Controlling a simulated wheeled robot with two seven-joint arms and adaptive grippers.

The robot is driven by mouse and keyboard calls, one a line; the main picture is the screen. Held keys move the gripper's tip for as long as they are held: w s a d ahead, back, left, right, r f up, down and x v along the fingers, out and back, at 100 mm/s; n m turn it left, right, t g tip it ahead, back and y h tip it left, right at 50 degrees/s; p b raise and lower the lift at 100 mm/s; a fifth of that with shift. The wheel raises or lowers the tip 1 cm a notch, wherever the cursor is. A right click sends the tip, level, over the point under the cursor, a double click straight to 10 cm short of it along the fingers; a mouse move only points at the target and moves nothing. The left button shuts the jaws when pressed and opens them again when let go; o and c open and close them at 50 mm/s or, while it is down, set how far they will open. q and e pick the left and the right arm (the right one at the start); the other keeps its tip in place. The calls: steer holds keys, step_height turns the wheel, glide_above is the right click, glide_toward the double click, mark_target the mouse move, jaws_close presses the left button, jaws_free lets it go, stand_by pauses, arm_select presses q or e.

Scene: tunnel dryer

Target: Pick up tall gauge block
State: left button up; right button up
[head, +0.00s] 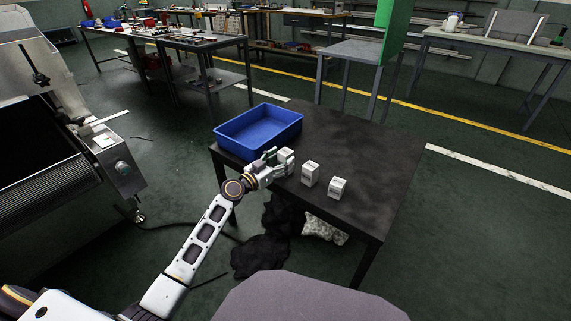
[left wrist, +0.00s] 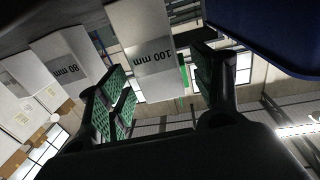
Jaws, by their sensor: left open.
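The tall gauge block (head: 287,156), a pale block marked "100 mm", stands on the dark table beside the blue bin. In the left wrist view the 100 mm block (left wrist: 143,40) shows between the two green-padded fingers. My left gripper (head: 272,158) is open around or just before this block; I cannot tell whether a pad touches it. A middle block (head: 310,173) stands to its right, marked "80 mm" in the left wrist view (left wrist: 68,62). A third, shorter block (head: 338,187) stands further right. My right gripper is not in view.
The blue bin (head: 258,130) sits empty on the table's far left corner, close behind my left gripper. The dark table (head: 370,150) is clear on its right side. A metal machine (head: 60,150) stands at left.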

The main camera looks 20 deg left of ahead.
arm_select(q)
steer(key=shift+x, duration=1.25)
jaws_close()
